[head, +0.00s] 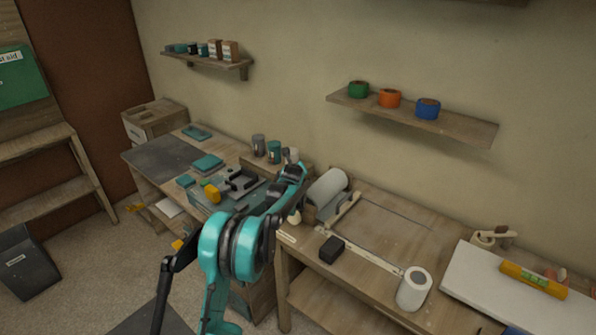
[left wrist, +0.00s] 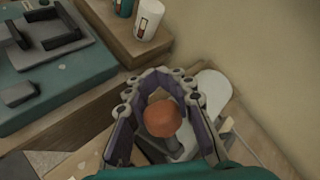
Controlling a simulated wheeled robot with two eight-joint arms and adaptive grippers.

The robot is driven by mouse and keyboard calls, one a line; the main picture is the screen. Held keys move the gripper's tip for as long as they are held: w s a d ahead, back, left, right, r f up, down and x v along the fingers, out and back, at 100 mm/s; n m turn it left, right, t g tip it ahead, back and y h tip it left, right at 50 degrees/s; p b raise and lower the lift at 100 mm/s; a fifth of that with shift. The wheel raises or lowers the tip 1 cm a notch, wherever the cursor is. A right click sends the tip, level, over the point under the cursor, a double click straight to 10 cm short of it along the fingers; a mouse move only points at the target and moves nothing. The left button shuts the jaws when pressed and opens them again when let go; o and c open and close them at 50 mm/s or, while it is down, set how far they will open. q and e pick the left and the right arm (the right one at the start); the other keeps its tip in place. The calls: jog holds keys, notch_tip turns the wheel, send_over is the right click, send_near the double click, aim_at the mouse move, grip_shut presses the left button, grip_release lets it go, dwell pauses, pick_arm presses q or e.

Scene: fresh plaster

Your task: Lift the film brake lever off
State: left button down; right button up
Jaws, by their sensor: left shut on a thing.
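An orange-red rounded knob (left wrist: 162,119) shows between my left fingers in the left wrist view; I take it to be the end of the film brake lever. My left gripper (left wrist: 160,86) is closed around it, with the dark finger pads on both sides. In the head view my left gripper (head: 296,196) is at the left end of the pale film roll (head: 327,187), at the bench's back left corner. The film roll also shows in the left wrist view (left wrist: 212,90). My right gripper is not in view.
A black block (head: 331,249) and a white roll (head: 414,289) stand on the film bench (head: 385,235). Cups (head: 274,151) stand behind my gripper, and a teal case (head: 225,196) lies to its left. A shelf with tape rolls (head: 450,125) hangs above.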

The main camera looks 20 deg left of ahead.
pick_arm(q)
jog(key=shift+s+a+f, duration=0.15)
jog(key=shift+a+f, duration=0.15)
jog(key=shift+a, duration=0.05)
jog(key=c, duration=1.6)
grip_release()
jog(key=o, duration=0.3)
jog(key=shift+a+f, duration=0.15)
jog(key=shift+a, duration=0.05)
jog(key=v, duration=1.1)
jog(key=shift+s+d+r, duration=0.1)
jog(key=shift+s+r, duration=0.15)
jog(key=shift+r, duration=0.05)
